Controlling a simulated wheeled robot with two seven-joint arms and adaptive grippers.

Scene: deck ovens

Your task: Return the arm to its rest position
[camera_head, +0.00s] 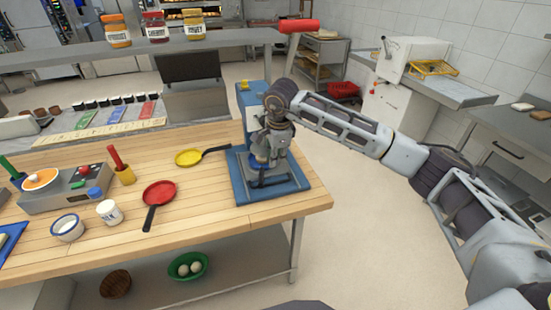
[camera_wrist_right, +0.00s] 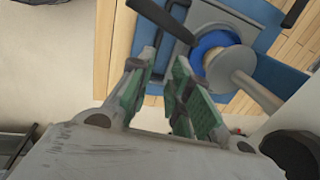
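My right arm reaches in from the right in the head view. Its gripper (camera_head: 268,150) is over the blue-based press (camera_head: 293,188) at the table's right end. In the right wrist view the two green-padded fingers (camera_wrist_right: 159,72) are apart with nothing clearly held between them. The blue base (camera_wrist_right: 272,75), a dark bar (camera_wrist_right: 160,18) and a round blue-and-grey part (camera_wrist_right: 218,55) lie beyond the fingertips. The gripper hides part of the press; contact cannot be told. A red handle (camera_head: 299,25) stands up above the press. My left gripper is not in view.
The wooden table (camera_head: 230,205) holds a red pan (camera_head: 159,192), a yellow pan (camera_head: 189,157), a white jar (camera_head: 109,212) and a cooker (camera_head: 65,193). A shelf with several jars (camera_head: 156,27) stands behind. Open floor (camera_head: 355,235) lies right of the table.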

